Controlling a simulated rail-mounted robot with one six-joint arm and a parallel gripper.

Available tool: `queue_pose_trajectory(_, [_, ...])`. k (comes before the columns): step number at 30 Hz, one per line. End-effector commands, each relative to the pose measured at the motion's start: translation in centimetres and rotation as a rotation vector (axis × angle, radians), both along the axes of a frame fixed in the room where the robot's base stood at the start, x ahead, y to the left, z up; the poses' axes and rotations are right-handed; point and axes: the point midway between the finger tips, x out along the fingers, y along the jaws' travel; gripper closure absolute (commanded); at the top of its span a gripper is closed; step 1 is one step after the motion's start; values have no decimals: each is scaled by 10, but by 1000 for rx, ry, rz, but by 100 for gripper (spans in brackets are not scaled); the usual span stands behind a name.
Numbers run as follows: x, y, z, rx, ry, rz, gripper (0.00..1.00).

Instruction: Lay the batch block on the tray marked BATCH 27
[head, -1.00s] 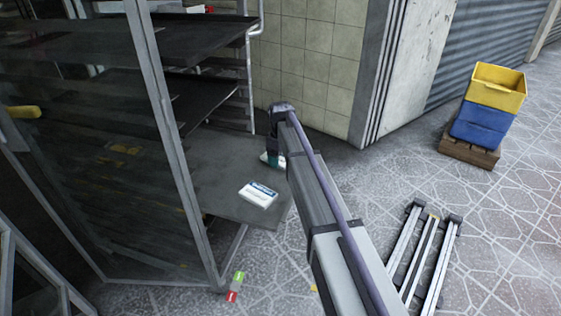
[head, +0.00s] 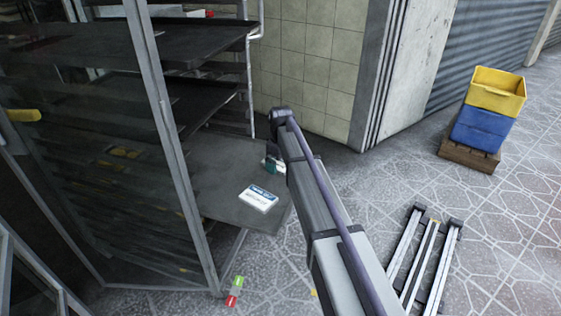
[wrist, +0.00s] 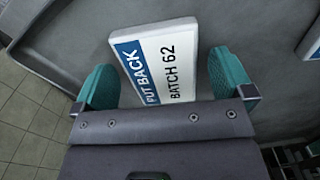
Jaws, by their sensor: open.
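In the wrist view a white block with a blue band (wrist: 155,55), printed PUT BACK and BATCH 62, lies on a grey tray (wrist: 240,25). My gripper (wrist: 160,65) is open, its teal fingers on either side of the block's near end; I cannot tell whether they touch it. In the head view my gripper (head: 273,163) is over the back right of the pulled-out tray (head: 215,175), and mostly hides that block. A second white and blue block (head: 258,199) lies nearer on this tray; its print is too small to read. No BATCH 27 marking is legible.
A rack with dark trays (head: 190,45) stands behind an open glass door (head: 95,150) on the left. A tiled wall (head: 310,70) is close behind my gripper. Yellow and blue crates (head: 485,130) stand on the right. Red and green pieces (head: 235,291) are below the tray.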

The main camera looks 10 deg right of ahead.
Motion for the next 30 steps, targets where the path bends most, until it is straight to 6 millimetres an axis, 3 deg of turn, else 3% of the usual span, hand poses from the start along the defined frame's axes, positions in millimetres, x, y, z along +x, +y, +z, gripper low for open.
queue_pose_trajectory(12, [0,0,103,0,0,0,1])
queue_pose_trajectory(15, [0,0,121,0,0,0,1])
queue_pose_trajectory(23, [-6,0,126,0,0,-8,1])
queue_pose_trajectory(26, [-60,2,125,0,0,-100,1])
queue_pose_trajectory(30, [-202,6,125,-1,1,-386,1])
